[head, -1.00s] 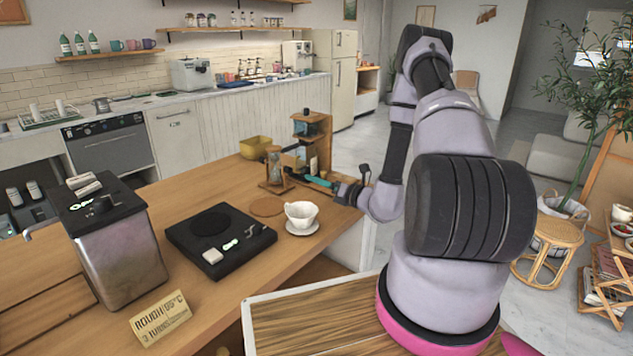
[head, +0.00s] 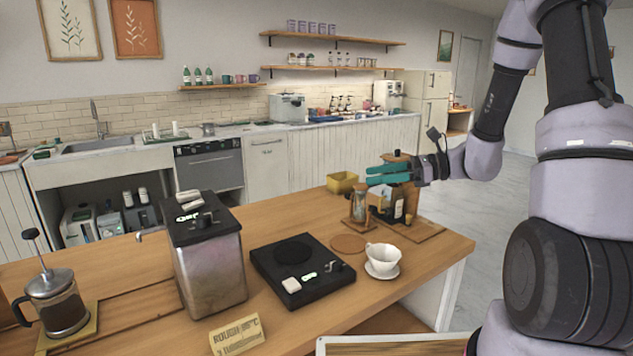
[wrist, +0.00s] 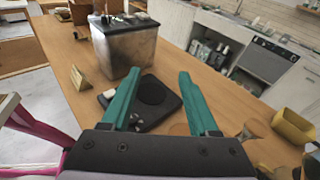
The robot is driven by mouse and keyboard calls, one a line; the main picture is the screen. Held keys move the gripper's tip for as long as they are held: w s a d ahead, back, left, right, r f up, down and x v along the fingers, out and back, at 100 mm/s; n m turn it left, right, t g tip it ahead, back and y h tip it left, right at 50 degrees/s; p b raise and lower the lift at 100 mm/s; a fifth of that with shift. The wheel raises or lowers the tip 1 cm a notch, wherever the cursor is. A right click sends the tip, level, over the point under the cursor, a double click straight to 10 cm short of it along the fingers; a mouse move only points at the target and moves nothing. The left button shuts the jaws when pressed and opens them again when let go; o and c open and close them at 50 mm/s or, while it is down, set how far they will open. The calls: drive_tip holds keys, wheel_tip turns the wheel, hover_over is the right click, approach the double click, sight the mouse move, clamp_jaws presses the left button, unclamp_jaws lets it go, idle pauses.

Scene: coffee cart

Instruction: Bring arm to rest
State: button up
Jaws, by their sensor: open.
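My gripper (head: 376,174) has teal fingers and is raised above the right part of the wooden counter (head: 300,222). In the head view its fingers point left, in front of the wooden stand and over the hourglass (head: 359,207). In the wrist view the two fingers (wrist: 157,76) are spread apart with nothing between them, so the gripper is open and empty. Part of the small wooden stand is hidden behind my gripper.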

drive_tip(key=s+d+r+n+t+h, duration=0.2)
drive_tip(key=s+d+r+n+h, duration=0.3)
drive_tip(key=s+r+n+h, duration=0.1)
drive_tip(key=s+d+r+n+t+h, duration=0.2)
drive_tip(key=s+d+r+n+h, duration=0.3)
drive_tip(key=s+r+n+h, duration=0.2)
drive_tip(key=s+r+n, duration=0.2)
drive_tip(key=s+r, duration=0.1)
drive_tip(key=s, duration=0.1)
drive_tip(key=shift+s+r, duration=0.2)
